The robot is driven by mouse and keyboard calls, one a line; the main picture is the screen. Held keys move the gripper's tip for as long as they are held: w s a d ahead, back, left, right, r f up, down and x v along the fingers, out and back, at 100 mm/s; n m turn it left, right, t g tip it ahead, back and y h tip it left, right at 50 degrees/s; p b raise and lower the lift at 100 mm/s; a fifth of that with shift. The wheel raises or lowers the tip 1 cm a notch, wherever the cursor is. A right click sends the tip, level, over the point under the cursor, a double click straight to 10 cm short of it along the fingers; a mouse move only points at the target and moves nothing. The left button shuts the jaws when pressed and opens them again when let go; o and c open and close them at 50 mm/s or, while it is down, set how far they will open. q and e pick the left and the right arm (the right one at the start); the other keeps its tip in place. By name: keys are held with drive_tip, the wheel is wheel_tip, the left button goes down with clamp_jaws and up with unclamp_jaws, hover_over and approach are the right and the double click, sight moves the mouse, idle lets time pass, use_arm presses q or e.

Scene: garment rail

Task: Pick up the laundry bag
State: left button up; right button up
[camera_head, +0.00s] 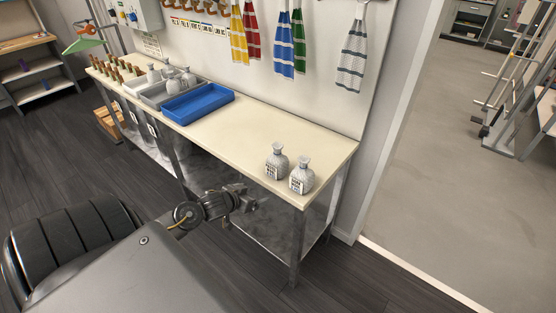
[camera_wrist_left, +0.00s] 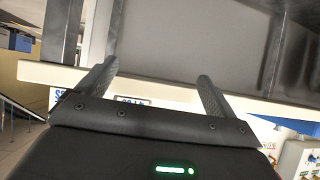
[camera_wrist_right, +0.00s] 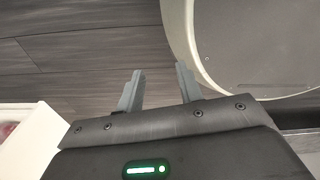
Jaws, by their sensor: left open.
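Two grey-white tied bags with printed tags stand upright side by side at the near right end of the worktop: a left bag (camera_head: 276,162) and a right bag (camera_head: 301,175). Similar bags (camera_head: 169,72) stand in and beside a grey tray further left. My left gripper (camera_head: 247,195) is in front of the bench's front edge, left of and lower than the two bags, apart from them. In the left wrist view its fingers (camera_wrist_left: 155,82) are spread and empty. My right gripper (camera_wrist_right: 160,72) shows only in the right wrist view, its fingers apart over dark floor, holding nothing.
The cream worktop (camera_head: 250,132) is clear between the blue tray (camera_head: 198,104) and the two bags. The grey tray (camera_head: 158,97) and wooden pegs (camera_head: 118,70) are further left. Striped cloths (camera_head: 285,45) hang on the wall above. A shelf lies under the bench.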

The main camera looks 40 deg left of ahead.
use_arm(q)
drive_tip(key=t+h, duration=0.1)
drive_tip(key=t, duration=0.1)
approach(277, 161)
drive_tip(key=w, duration=0.1)
drive_tip(key=shift+m, duration=0.4)
drive_tip(key=x, duration=0.3)
drive_tip(key=a+x, duration=0.1)
drive_tip(key=x, duration=0.1)
drive_tip(key=shift+w+f+p, duration=0.15)
drive_tip(key=shift+f+p, duration=0.2)
drive_tip(key=shift+f, duration=0.1)
drive_tip(key=shift+f+p+x, duration=0.15)
drive_tip(key=shift+p+x, duration=0.05)
drive_tip(key=shift+x, duration=1.2)
drive_tip(key=shift+f+p+x, duration=0.15)
drive_tip(key=shift+f+x, duration=0.05)
drive_tip(key=shift+x, duration=1.2)
drive_tip(key=shift+s, duration=0.25)
drive_tip(key=shift+c, duration=0.4)
drive_tip(key=c, duration=1.1)
drive_tip(key=shift+r, duration=0.1)
